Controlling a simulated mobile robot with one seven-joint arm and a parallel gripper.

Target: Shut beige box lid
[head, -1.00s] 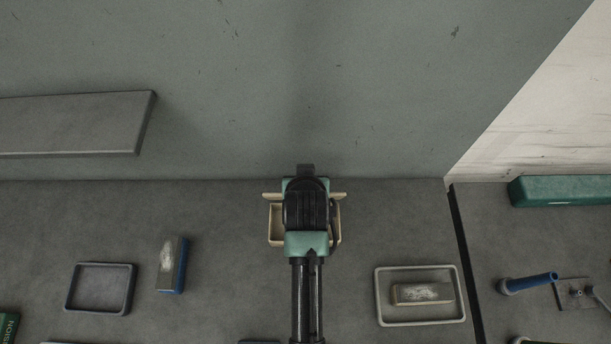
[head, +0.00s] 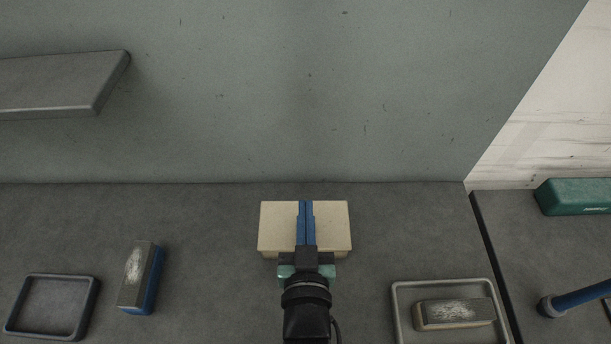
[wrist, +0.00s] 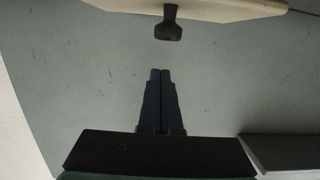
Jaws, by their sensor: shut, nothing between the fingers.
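The beige box (head: 335,228) stands on the grey bench near the back wall. Its flat beige lid lies across the top, and no inside of the box shows; a thin front side shows below it. My gripper (head: 305,203) reaches over the middle of the lid, its blue fingers together and empty. I cannot tell whether the fingers touch the lid. In the wrist view, the shut fingers (wrist: 160,72) show against the wall. A beige edge of the box (wrist: 225,8) with a dark knob-like part (wrist: 168,26) is at the top there.
A blue-and-grey block (head: 138,278) and an empty dark tray (head: 92,300) are at left. A grey tray (head: 398,310) holding a beige-and-grey block (head: 455,313) is at right. A shelf (head: 60,85) juts from the wall. Bench beside the box is clear.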

